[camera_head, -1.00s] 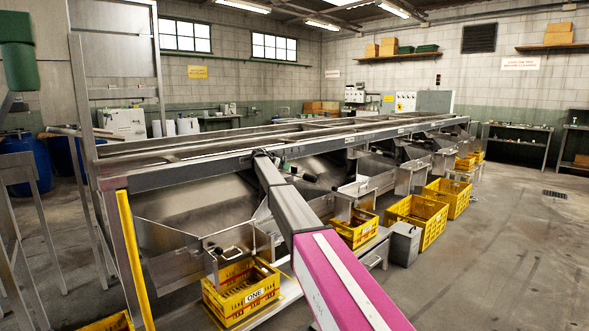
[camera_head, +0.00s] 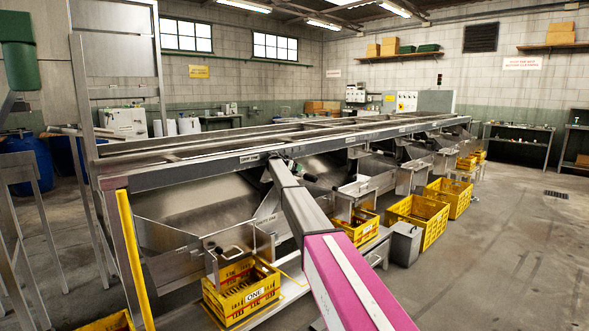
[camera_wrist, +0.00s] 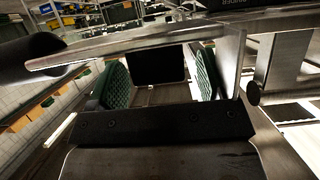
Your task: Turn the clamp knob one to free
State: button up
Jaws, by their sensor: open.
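My gripper (camera_wrist: 154,75) is open in the wrist view, with its two green ribbed pads apart. A dark block shows between and beyond the pads; I cannot tell what it is. A dark round knob-like end (camera_wrist: 253,93) sits on a metal bar just right of the right pad, outside the jaws. I cannot tell whether it is clamp knob one. A small label (camera_head: 249,158) is on the rail left of the arm's end.
A black cylinder (camera_wrist: 28,58) and a metal plate edge cross close above my gripper in the wrist view. Metal chutes (camera_head: 200,205) hang below the rail. A yellow crate marked ONE (camera_head: 240,308) stands below, and more yellow crates (camera_head: 432,238) line the right. Floor at right is clear.

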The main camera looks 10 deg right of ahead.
jog(key=shift+d, duration=0.1)
jog(key=c, duration=0.9)
jog(key=shift+n+t+y, duration=0.3)
jog(key=shift+n+t, duration=0.1)
jog(key=shift+s+d+n+t+y, duration=0.1)
jog(key=shift+s+n+t+y, duration=0.05)
jog(key=shift+n+t+y, duration=0.75)
jog(key=n+t+y, duration=0.1)
jog(key=n+y, duration=0.1)
jog(key=n+t+y, duration=0.1)
jog(key=n+y, duration=0.2)
jog(key=shift+t, duration=0.4)
jog(key=shift+w+n+y, duration=0.2)
jog(key=shift+n+y, duration=1.6)
jog(key=shift+y, duration=0.1)
jog(key=shift+n+y, duration=1.5)
jog(key=shift+y, duration=0.3)
jog(key=shift+n+g+y, duration=0.4)
jog(key=shift+n+y, duration=0.1)
jog(key=shift+f, duration=0.1)
